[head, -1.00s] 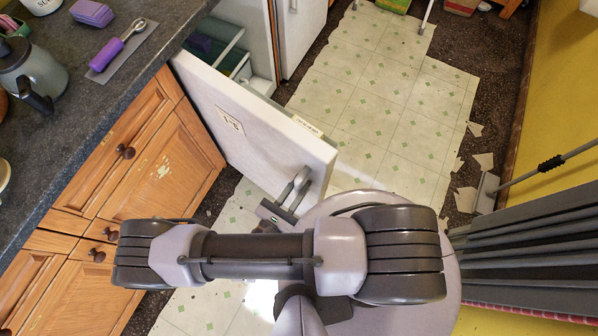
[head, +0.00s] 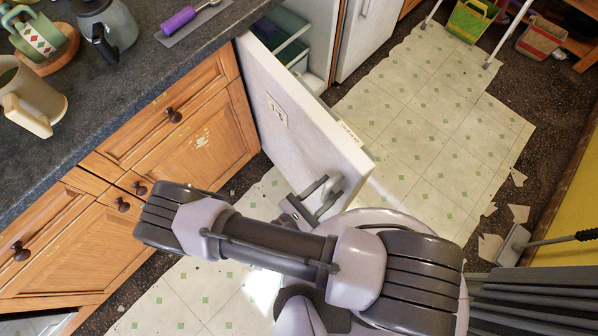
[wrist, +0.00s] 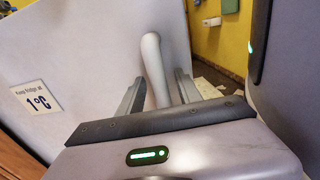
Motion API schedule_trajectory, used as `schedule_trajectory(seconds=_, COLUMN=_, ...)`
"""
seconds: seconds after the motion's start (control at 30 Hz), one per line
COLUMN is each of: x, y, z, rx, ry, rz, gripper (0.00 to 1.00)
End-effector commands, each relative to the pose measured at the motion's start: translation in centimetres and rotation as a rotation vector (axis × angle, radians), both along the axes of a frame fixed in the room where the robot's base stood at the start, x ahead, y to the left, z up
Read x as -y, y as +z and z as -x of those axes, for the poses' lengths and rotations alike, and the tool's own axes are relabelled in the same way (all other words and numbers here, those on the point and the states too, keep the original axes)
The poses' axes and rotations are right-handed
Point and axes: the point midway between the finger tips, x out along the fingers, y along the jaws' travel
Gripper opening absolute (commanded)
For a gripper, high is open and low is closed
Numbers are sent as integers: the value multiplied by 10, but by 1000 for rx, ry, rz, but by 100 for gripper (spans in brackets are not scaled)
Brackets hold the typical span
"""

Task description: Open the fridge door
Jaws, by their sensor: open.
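The white fridge door (head: 300,110) stands swung wide open, jutting out beside the wooden cabinets. Its pale upright handle (head: 336,184) is near the free edge and also shows in the wrist view (wrist: 156,72). My gripper (head: 322,192) is at the handle. In the wrist view my gripper (wrist: 160,90) has its two dark fingers apart, one on each side of the handle, with gaps visible. Part of the fridge's inside, with greenish shelves (head: 290,52), shows behind the door.
The counter (head: 120,110) with a kettle (head: 105,27), mug (head: 32,95) and purple-handled tool (head: 180,19) is at left. Tiled floor (head: 430,130) is clear beyond the door. A broom-like tool (head: 515,244) and grey folded fabric (head: 530,300) are at right.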

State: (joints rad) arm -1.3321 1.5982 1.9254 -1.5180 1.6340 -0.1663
Motion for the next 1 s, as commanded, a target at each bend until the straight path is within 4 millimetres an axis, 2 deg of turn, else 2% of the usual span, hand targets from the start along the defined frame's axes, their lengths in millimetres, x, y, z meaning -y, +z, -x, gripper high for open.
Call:
schedule_trajectory(seconds=0.17, x=-17, y=1, z=14, rx=2, ry=5, rz=-2, gripper=41)
schedule_trajectory(seconds=0.5, x=-93, y=0, z=87, rx=0, ry=5, rz=-4, gripper=41)
schedule_trajectory(seconds=0.6, x=-110, y=0, z=104, rx=-1, ry=3, rz=-4, gripper=41)
schedule_trajectory(seconds=0.77, x=-124, y=0, z=117, rx=0, ry=1, rz=-1, gripper=41)
schedule_trajectory(seconds=1.0, x=-126, y=0, z=120, rx=-1, ry=0, rz=1, gripper=41)
